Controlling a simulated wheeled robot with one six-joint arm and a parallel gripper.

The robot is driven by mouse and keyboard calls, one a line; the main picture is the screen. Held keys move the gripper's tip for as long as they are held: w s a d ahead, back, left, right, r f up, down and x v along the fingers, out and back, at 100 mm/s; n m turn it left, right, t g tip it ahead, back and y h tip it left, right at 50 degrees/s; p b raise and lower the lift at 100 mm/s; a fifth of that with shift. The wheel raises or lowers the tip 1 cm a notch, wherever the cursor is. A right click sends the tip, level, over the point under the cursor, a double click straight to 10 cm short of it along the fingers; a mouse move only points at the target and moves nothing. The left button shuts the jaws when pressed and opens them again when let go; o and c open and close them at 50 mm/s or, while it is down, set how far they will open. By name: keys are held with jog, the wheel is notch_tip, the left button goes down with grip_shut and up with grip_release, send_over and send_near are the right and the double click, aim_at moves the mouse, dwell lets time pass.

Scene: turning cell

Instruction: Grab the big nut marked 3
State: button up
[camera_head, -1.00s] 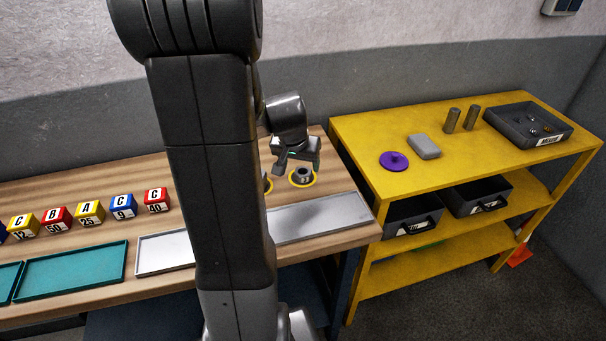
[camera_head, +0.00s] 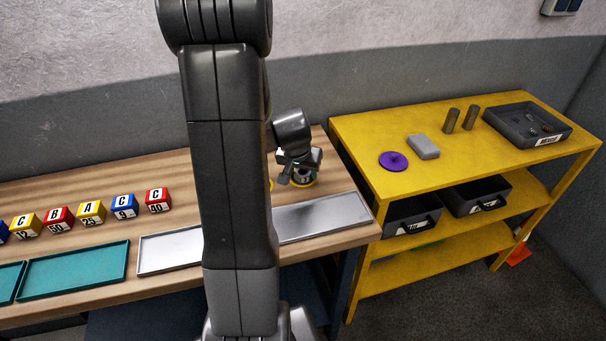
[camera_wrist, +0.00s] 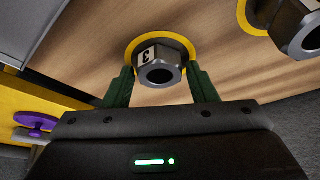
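The big nut marked 3 (camera_wrist: 159,66) is a grey metal hex nut with a white label. It stands inside a yellow ring (camera_wrist: 190,44) on the wooden bench. In the wrist view my gripper (camera_wrist: 162,84) is open, with one green finger on each side of the nut's near part. Whether the fingers touch it I cannot tell. In the head view the nut (camera_head: 303,176) shows just under my gripper (camera_head: 296,170), partly hidden by it. A second large nut (camera_wrist: 292,22) stands in another yellow ring at the upper right of the wrist view; its marking is not readable.
A metal tray (camera_head: 322,217) lies in front of the nuts. Lettered cubes (camera_head: 124,206) and teal trays (camera_head: 72,274) are to the left. A yellow shelf (camera_head: 370,150) stands at the right, bearing a purple disc (camera_head: 393,161), cylinders and a dark tray.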

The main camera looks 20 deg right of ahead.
jog(key=c, duration=0.8)
jog(key=shift+r, duration=0.1)
